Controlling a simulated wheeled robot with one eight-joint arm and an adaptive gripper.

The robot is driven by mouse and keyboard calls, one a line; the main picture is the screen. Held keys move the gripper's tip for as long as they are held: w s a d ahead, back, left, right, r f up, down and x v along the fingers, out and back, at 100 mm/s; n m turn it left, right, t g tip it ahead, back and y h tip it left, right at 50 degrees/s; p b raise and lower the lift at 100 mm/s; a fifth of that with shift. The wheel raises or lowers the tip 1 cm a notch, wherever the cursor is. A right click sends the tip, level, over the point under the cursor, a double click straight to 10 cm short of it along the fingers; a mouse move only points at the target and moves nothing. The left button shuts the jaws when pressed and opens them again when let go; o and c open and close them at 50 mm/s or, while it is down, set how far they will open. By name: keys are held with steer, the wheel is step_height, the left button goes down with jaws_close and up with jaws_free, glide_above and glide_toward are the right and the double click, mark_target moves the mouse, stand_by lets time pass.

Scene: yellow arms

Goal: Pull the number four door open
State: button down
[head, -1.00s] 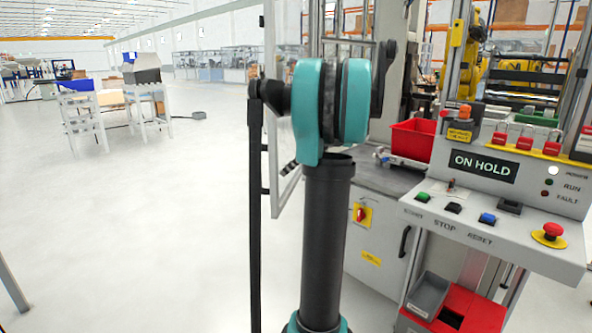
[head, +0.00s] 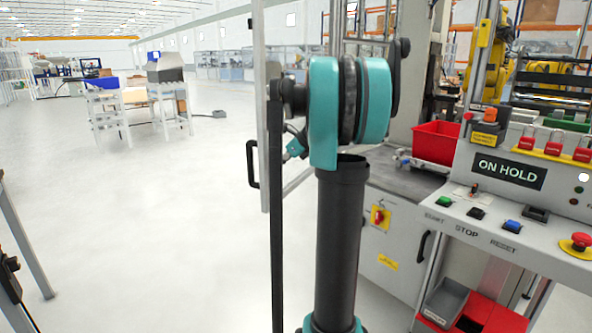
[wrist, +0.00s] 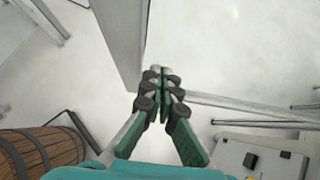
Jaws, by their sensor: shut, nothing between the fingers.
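A tall, grey-framed door (head: 262,110) stands swung out from the machine cell, left of my upper arm in the head view. Its black bar handle (head: 251,165) is on the left side of the frame. No number four is readable on it. In the wrist view, a pale upright of what looks like this door (wrist: 122,40) rises just left of the fingertips. My gripper (wrist: 158,74) is shut and empty, with its tips close to that upright; I cannot tell whether they touch. In the head view my arm hides most of the gripper; only a teal part shows beside the door.
A control console (head: 510,200) reading ON HOLD stands at the right. A red bin (head: 436,142) sits on the grey bench behind it. A wooden barrel (wrist: 45,150) shows at the wrist view's lower left. Open floor (head: 150,230) lies to the left.

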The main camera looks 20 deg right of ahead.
steer(key=w+a+m, duration=0.1)
steer(key=w+a, duration=1.2)
steer(key=w, duration=0.4)
steer(key=shift+w+t+h, duration=0.3)
steer(key=shift+s, duration=0.1)
